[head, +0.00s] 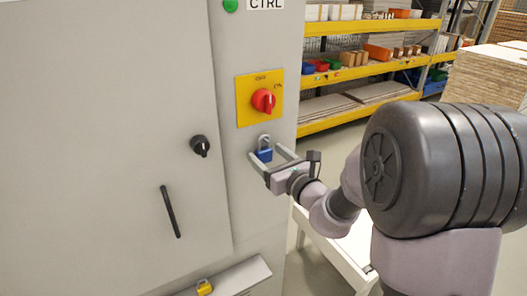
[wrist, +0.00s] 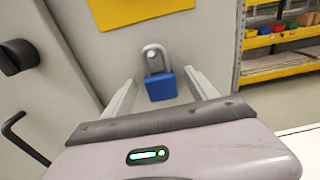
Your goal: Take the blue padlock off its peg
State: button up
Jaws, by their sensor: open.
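The blue padlock (head: 264,154) hangs by its grey shackle on the cabinet front, below the red switch on its yellow plate. In the wrist view the padlock (wrist: 161,87) hangs upright, with a light peg end showing inside the shackle. My gripper (head: 269,158) is open in front of the cabinet. In the wrist view the two fingers of my gripper (wrist: 161,88) stand one on each side of the blue body, with a gap on both sides. I cannot tell how far the fingertips are from the panel.
The red rotary switch (head: 263,100) sits just above the padlock. A black knob (head: 200,145) and a black door handle (head: 170,211) are to the left. A yellow padlock (head: 204,287) lies on a ledge (head: 240,278) below. Shelves (head: 350,73) stand behind at right.

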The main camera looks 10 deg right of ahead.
jog(key=shift+w+a, duration=0.15)
jog(key=shift+w, duration=0.2)
grip_shut()
jog(key=shift+r+p, duration=0.7)
jog(key=shift+r, duration=0.15)
jog(key=shift+s, duration=0.1)
jog(key=b+v, duration=0.1)
jog(key=v, duration=0.8)
jog(key=shift+f, duration=0.25)
dwell(0.3)
